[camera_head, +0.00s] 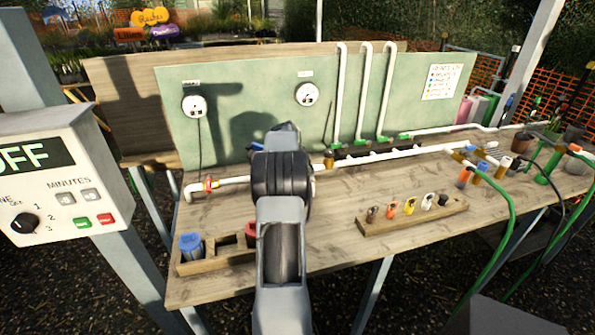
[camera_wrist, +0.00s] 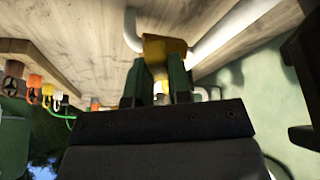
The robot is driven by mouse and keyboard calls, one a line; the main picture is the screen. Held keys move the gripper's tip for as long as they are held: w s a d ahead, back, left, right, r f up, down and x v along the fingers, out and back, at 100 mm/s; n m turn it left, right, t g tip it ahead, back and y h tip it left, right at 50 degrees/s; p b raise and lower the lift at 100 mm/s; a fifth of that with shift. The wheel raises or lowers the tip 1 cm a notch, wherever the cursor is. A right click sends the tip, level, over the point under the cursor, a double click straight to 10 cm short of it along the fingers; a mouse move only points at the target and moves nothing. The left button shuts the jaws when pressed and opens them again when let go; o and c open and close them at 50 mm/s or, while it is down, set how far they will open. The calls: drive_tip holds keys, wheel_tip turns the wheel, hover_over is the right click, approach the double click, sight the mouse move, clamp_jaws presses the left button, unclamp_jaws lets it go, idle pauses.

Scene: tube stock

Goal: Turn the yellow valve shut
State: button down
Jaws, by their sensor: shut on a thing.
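The yellow valve (camera_wrist: 163,47) sits on a white pipe (camera_wrist: 240,35) and fills the middle of the wrist view, which looks upside down. My gripper (camera_wrist: 157,88) has its two green fingers on either side of the valve's yellow handle and is shut on it. The handle's lower part is hidden between the fingers. In the head view, my arm hides the gripper and most of the area around it. A small yellow fitting (camera_head: 328,160) shows just right of my arm on the white pipe; I cannot tell whether it is the same valve.
A wooden rack with coloured tags (camera_head: 440,214) lies at front right, a wooden tray (camera_head: 205,265) at front left. A green back panel (camera_head: 235,110) with gauges and upright pipes stands behind.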

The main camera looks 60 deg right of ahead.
drive_tip(key=c, duration=1)
unclamp_jaws()
drive_tip(key=shift+c, duration=0.2)
drive_tip(key=v, duration=1.3)
drive_tip(key=shift+a+r, duration=0.2)
drive_tip(key=shift+r, duration=0.15)
drive_tip(key=shift+c, duration=0.3)
